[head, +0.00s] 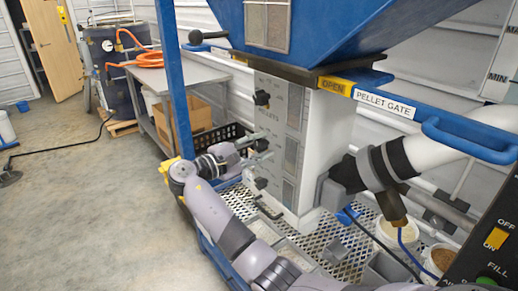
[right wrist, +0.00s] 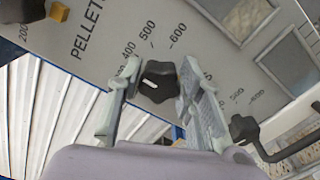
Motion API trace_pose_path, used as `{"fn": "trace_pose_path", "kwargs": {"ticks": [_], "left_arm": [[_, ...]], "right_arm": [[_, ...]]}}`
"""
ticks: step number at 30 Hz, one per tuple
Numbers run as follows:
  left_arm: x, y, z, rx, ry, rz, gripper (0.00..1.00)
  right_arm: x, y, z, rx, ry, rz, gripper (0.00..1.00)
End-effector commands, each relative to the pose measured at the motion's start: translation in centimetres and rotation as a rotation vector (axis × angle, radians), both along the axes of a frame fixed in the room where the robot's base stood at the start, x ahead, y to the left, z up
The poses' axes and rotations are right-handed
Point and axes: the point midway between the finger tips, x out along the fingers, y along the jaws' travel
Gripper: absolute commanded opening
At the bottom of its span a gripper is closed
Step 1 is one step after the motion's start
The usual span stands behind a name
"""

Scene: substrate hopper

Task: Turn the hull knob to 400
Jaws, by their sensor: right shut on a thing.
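A black lobed knob (right wrist: 157,82) sits on the grey panel, between the fingers of my right gripper (right wrist: 158,88), which is shut on it. Panel numbers 400, 500 and 600 are beside this knob. A small white mark shows on its face, but I cannot tell which number it points to. In the head view my right gripper (head: 262,148) reaches the front of the white panel (head: 312,150) at mid height. One black knob (head: 262,98) is above it and another (head: 261,183) below. My left gripper is not in view.
A black bent handle (head: 268,210) sticks out low on the panel. A blue frame post (head: 175,80) stands left of it. A blue hopper (head: 330,25) is above, and a thick white pipe (head: 445,148) is at the right. Floor at left is mostly clear.

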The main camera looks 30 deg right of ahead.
Motion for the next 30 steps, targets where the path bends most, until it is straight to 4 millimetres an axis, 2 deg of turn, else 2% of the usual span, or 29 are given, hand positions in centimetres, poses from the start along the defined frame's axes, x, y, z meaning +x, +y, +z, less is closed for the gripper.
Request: {"fn": "trace_pose_path", "kwargs": {"ticks": [10, 11, 19, 30], "left_arm": [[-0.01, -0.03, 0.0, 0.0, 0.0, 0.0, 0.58], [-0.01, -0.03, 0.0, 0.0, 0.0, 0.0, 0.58], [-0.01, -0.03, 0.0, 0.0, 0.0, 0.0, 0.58], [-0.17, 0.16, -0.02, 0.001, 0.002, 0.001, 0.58]], "right_arm": [[-0.01, 0.03, -0.06, 0.002, 0.0, -0.001, 0.06], [-0.01, 0.03, -0.06, 0.002, 0.0, -0.001, 0.36], [-0.01, 0.01, -0.05, 0.002, 0.0, -0.001, 0.54], [-0.02, 0.38, -0.05, 0.001, 0.0, 0.001, 0.54]]}}
